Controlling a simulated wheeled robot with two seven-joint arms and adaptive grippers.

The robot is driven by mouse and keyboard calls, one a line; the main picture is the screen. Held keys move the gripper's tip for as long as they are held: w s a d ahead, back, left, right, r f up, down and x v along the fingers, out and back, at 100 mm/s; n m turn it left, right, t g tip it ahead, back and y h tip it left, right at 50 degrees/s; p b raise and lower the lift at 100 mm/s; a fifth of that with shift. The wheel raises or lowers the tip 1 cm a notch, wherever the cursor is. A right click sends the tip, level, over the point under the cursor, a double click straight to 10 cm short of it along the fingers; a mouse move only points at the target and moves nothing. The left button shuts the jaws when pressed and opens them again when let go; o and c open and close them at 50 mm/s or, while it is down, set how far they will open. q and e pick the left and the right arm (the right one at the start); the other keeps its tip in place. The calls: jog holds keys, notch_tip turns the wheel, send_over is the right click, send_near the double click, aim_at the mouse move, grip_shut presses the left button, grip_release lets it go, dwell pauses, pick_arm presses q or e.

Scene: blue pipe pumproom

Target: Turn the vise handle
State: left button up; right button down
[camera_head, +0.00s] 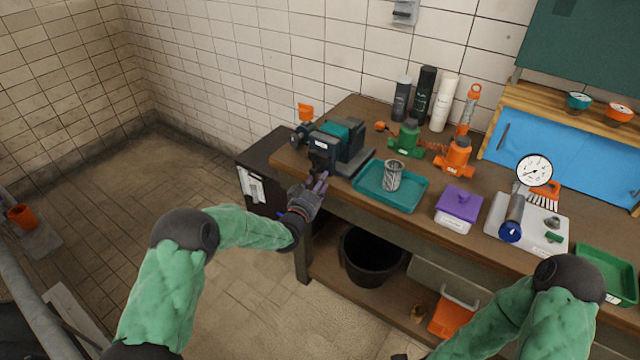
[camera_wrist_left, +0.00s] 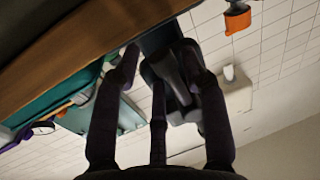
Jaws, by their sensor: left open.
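The dark vise with teal parts (camera_head: 338,140) is mounted at the left end of the workbench. Its handle is small and dark at the vise's front, and I cannot make it out clearly. My left gripper (camera_head: 321,183) is open just below and in front of the vise, by the bench's front edge. In the left wrist view the spread fingers (camera_wrist_left: 160,85) have dark grey vise parts (camera_wrist_left: 178,75) behind and between them. I cannot tell whether any finger touches the handle. My right arm enters at lower right, with its gripper outside the picture.
A teal tray (camera_head: 411,200) with a metal mesh cup (camera_head: 392,175) stands right of the vise. A purple-lidded box (camera_head: 458,208), green valve (camera_head: 408,138) and orange valve (camera_head: 456,157) are farther along the workbench (camera_head: 345,202). A black bucket (camera_head: 371,258) stands below.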

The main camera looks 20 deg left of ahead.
pick_arm(q)
jog(key=shift+w+d, duration=0.15)
jog(key=shift+w, duration=0.3)
jog(key=shift+s+a+f, duration=0.1)
jog(key=shift+a, duration=0.2)
grip_shut()
jog(key=shift+s+f, duration=0.1)
pick_arm(e)
jog(key=shift+w+f, duration=0.1)
jog(key=shift+f, duration=0.05)
